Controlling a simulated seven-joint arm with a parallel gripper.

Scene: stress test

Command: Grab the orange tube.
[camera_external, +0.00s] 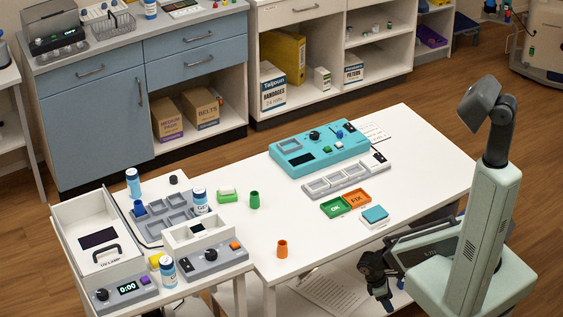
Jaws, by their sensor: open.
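The orange tube (282,249) stands upright on the white table (225,232), near its front edge. Nothing touches it. My gripper (379,290) shows as a dark shape at the lower right, in front of the table's near edge. It is to the right of the orange tube and well apart from it. It is open, with nothing seen in it; its fingertips are small and hard to make out.
A green tube (255,200) stands behind the orange one. A green-and-white block (227,196), green and orange trays (345,203), a blue-topped block (375,216) and a teal device (320,148) are on the table. Bottles and devices crowd the left. Bare tabletop surrounds the orange tube.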

